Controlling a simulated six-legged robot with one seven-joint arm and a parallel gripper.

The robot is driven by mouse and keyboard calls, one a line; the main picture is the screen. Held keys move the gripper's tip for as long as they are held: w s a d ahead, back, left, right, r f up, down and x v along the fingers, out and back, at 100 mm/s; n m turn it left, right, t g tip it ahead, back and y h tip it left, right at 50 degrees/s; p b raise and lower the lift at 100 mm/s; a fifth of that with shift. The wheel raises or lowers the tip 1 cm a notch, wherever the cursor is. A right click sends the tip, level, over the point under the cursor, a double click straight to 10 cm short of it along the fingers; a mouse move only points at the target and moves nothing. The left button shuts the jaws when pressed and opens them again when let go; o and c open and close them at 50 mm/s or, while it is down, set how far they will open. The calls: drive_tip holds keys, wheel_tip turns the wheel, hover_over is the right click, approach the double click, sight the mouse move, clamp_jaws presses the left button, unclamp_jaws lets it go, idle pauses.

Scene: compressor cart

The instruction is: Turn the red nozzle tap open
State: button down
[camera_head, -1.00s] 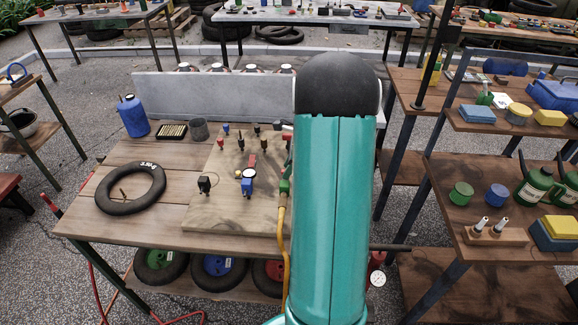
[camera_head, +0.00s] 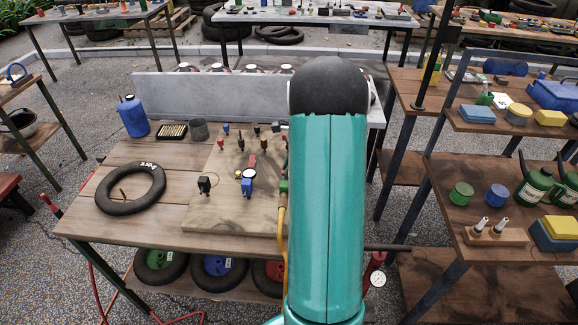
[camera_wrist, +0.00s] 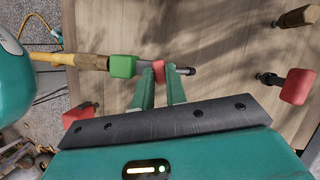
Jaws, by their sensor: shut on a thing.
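In the wrist view the red nozzle tap (camera_wrist: 158,71) sits on a thin grey pipe, beside a green block-shaped handle (camera_wrist: 123,66). My gripper (camera_wrist: 160,80) has its two teal fingers closed on either side of the red tap. A brass-coloured fitting (camera_wrist: 92,62) and a yellow hose continue to the left of the green handle. In the head view the green handle (camera_head: 284,187) and yellow hose (camera_head: 281,225) show at the board's right edge. There my teal arm hides my gripper and the red tap.
The wooden board (camera_head: 215,215) carries several small coloured valves and a blue gauge fitting (camera_head: 247,184). Another red handle (camera_wrist: 297,86) stands right of my gripper. A black tyre (camera_head: 130,207) lies at the bench's left. Shelves (camera_head: 500,165) with cans stand to the right.

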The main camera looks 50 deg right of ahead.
drive_tip(key=n+g, duration=0.1)
drive_tip(key=n, duration=0.3)
drive_tip(key=n+g, duration=0.1)
drive_tip(key=n, duration=0.1)
drive_tip(key=shift+w+d+n+g+y, duration=0.1)
drive_tip(key=shift+w+n+g+y, duration=0.2)
drive_tip(key=n, duration=0.2)
drive_tip(key=n+g, duration=0.1)
drive_tip(key=n, duration=0.1)
drive_tip(key=n+g, duration=0.1)
drive_tip(key=n, duration=0.1)
drive_tip(key=shift+w+n+h, duration=0.25)
drive_tip(key=shift+n+h, duration=0.15)
drive_tip(key=shift+g, duration=0.3)
drive_tip(key=c, duration=1.4)
unclamp_jaws()
drive_tip(key=shift+r, duration=0.1)
drive_tip(key=v, duration=1.3)
drive_tip(key=shift+r, duration=0.35)
